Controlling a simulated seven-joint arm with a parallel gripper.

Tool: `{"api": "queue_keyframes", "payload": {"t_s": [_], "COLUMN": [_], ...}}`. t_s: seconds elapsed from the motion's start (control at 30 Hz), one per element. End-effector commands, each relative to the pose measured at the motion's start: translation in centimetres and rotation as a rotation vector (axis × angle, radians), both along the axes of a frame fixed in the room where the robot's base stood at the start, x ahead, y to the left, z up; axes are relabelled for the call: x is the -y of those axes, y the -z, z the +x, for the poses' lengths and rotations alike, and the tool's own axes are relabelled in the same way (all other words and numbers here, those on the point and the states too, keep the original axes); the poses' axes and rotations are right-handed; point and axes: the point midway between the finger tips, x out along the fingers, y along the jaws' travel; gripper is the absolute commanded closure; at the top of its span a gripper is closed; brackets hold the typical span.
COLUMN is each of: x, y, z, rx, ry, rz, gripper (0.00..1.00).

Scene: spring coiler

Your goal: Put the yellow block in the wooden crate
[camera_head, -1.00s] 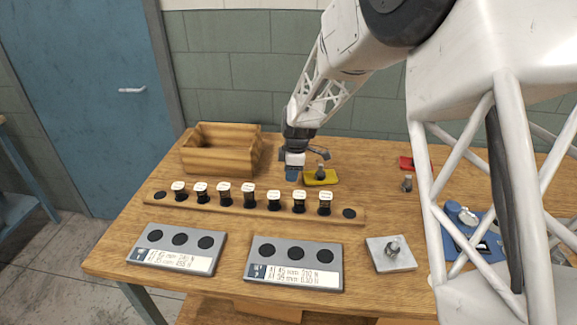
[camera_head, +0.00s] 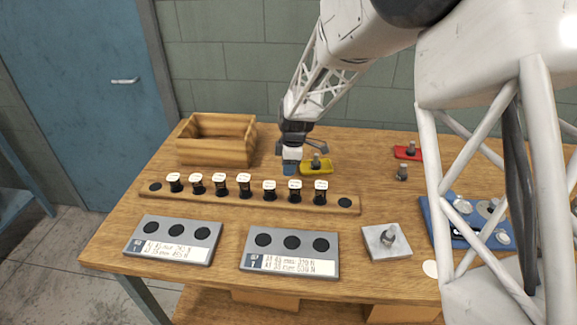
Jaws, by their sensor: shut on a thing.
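The yellow block (camera_head: 318,169) lies on the bench behind the row of spools, with a grey metal knob on top. My gripper (camera_head: 297,160) is low over the bench, just left of the yellow block. A small blue block (camera_head: 289,169) shows directly under the gripper's white part, and the gripper seems shut on it. The right dark finger part is close above the yellow block's knob; contact cannot be told. The wooden crate (camera_head: 214,159) stands open at the back left of the bench, apart from the gripper. Its floor is hidden.
A wooden rail (camera_head: 250,197) with several spools runs in front of the gripper. Two grey panels (camera_head: 172,254) (camera_head: 290,264) and a metal plate (camera_head: 388,250) lie nearer. A red block (camera_head: 405,153) and a blue fixture (camera_head: 437,222) are at right. The bench between crate and gripper is clear.

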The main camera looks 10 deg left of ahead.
Motion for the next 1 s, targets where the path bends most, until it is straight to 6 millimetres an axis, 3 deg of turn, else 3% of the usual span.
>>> {"api": "queue_keyframes", "payload": {"t_s": [0.27,0.9,1.0], "x": [0.0,0.0,-0.5], "y": [-1.2,-11.5,-11.3], "z": [0.0,0.0,0.6], "rx": [0.001,0.003,-0.002], "ry": [0.000,-0.001,0.005], "rz": [0.000,0.001,0.000], "gripper": [0.92,0.92,0.92]}}
